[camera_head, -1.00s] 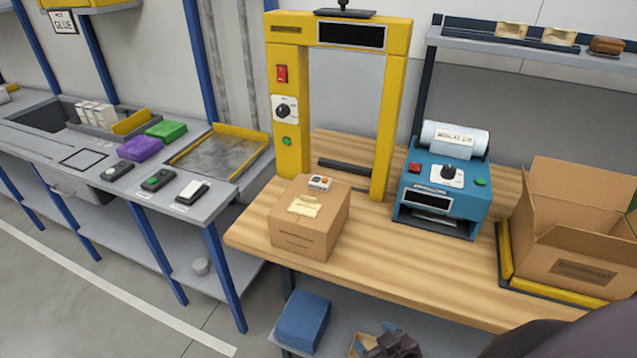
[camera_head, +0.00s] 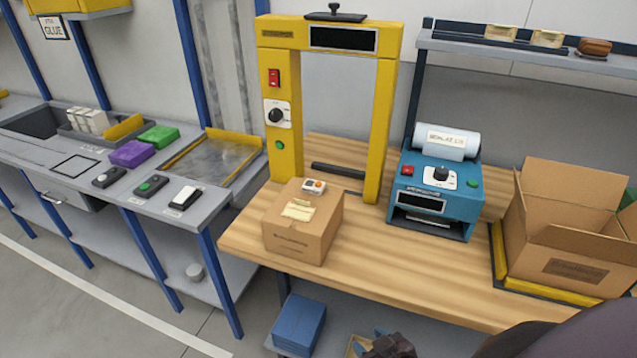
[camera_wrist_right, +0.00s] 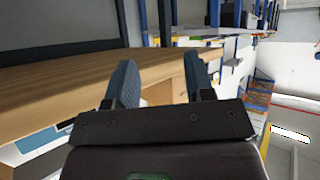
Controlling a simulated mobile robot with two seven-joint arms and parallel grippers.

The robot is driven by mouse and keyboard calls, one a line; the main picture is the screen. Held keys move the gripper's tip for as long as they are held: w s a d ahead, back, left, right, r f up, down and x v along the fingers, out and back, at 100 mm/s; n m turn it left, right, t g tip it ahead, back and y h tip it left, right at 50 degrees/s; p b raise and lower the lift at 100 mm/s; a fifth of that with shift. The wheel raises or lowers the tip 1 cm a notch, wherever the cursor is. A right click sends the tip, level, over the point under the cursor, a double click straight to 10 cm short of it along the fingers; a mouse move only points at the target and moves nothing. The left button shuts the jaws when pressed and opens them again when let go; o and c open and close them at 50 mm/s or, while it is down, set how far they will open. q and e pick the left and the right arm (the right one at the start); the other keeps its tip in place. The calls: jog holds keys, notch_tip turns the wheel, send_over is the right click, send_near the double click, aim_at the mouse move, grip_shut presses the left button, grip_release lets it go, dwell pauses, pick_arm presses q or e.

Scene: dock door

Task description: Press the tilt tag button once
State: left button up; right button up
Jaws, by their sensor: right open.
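The tilt tag (camera_head: 314,187) is a small white device with an orange-red button, lying on top of a closed cardboard box (camera_head: 292,238). The box stands on the wooden bench, in front of the yellow frame. My right gripper (camera_head: 367,339) is low at the bottom edge of the head view, below the bench's front edge and well apart from the tag. In the right wrist view it (camera_wrist_right: 160,70) is open, with nothing between its blue fingers. The tag is not visible there. My left gripper is not in view.
The yellow frame (camera_head: 384,120) rises behind the box. A blue label machine (camera_head: 436,190) and an open carton (camera_head: 570,205) stand to the right on the wooden bench (camera_head: 400,275). A blue box (camera_head: 299,322) lies on the shelf below. Bare bench lies right of the closed box.

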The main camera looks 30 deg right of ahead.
grip_shut()
dwell(1.4)
